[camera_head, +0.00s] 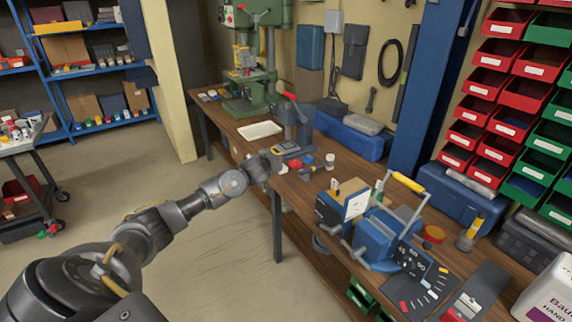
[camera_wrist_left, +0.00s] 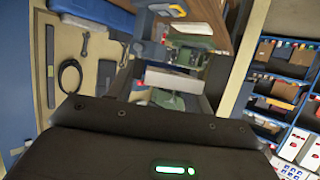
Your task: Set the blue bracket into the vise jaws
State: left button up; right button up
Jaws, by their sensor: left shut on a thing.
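My left gripper (camera_head: 262,165) is at the front edge of the wooden bench, left of a small dark meter. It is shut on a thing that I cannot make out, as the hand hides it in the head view. I cannot pick out the blue bracket for certain. A grey-blue, vise-like device (camera_head: 298,118) with a red lever stands at the back of the bench. I cannot tell whether it is the vise. My right gripper is not in view.
A white tray (camera_head: 260,131) and a green drill press (camera_head: 248,85) stand farther back on the bench. A blue machine (camera_head: 378,238) with a yellow handle stands nearer, at the right. A blue case (camera_head: 350,138) lies along the wall.

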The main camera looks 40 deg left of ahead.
pick_arm(q)
jog(key=s+a+f+n+g+y, duration=0.3)
jog(key=s+a+f+n, duration=0.1)
jog(key=s+a, duration=0.25)
jog(key=d+r+m+t+h, duration=0.25)
jog(key=d+r, duration=0.25)
jog(key=d, duration=0.9)
jog(key=d+r+m+t+h, duration=0.2)
jog(key=d+r+m+h, duration=0.15)
jog(key=d, duration=0.95)
jog(key=s+d+r+m+h+b, duration=0.3)
jog(key=s+d+b, duration=0.3)
jog(key=d, duration=0.5)
jog(key=shift+s+d+r, duration=0.2)
jog(key=shift+d+r, duration=0.1)
jog(key=shift+r, duration=0.1)
